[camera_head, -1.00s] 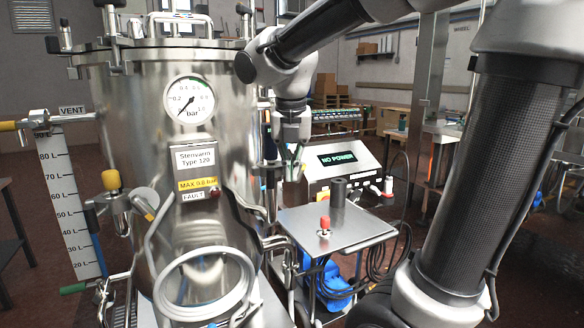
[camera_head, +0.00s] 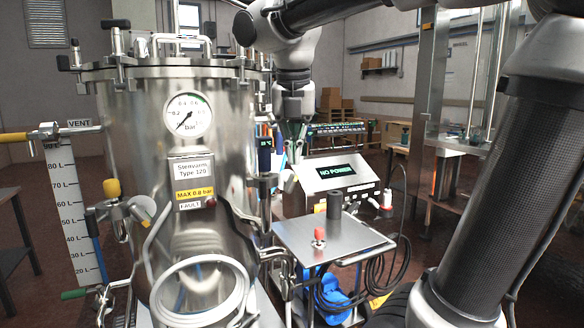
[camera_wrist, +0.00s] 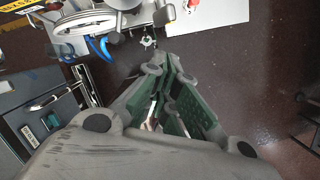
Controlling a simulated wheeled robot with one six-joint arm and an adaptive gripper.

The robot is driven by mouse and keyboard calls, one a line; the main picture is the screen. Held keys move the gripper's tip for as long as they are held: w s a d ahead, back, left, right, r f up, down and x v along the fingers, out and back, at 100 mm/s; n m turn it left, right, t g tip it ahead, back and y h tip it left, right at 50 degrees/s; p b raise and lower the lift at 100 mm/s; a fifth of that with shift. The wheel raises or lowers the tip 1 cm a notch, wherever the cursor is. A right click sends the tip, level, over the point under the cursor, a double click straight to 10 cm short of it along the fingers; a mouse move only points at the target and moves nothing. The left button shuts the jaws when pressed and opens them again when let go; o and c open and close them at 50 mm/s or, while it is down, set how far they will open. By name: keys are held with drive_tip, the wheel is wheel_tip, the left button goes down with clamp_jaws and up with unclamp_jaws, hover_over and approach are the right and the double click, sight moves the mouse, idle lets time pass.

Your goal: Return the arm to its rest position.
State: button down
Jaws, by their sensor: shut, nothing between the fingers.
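My gripper (camera_wrist: 168,75) shows in the wrist view with its green-padded fingers together and nothing between them. It points down over the dark red floor (camera_wrist: 225,85). In the head view my arm reaches in from the upper right, and its wrist hangs down between the steel tank (camera_head: 190,130) and the control box (camera_head: 338,180). My gripper's fingers (camera_head: 292,130) are small there and partly lost against the things behind. The small steel table (camera_head: 335,237) stands below and to the right of it.
The tank carries a gauge (camera_head: 187,115) and protruding clamps and valves close to my arm. The control box reads NO POWER. A red knob (camera_head: 319,234) and a dark cylinder (camera_head: 334,204) stand on the small table. Black cables (camera_head: 385,260) hang at its right side.

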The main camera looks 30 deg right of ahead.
drive_tip(key=s+d+f+m, duration=0.2)
drive_tip(key=s+f+m, duration=0.2)
drive_tip(key=m, duration=0.6)
drive_tip(key=s+d+f+m+t+y, duration=0.1)
drive_tip(key=s+d+f+m, duration=0.2)
drive_tip(key=m, duration=0.7)
drive_tip(key=s+d+f+m+t, duration=0.1)
drive_tip(key=s+f+m, duration=0.4)
drive_tip(key=m, duration=0.5)
drive_tip(key=shift+s+d+f, duration=0.3)
drive_tip(key=shift+s+d, duration=0.45)
drive_tip(key=shift+s, duration=0.35)
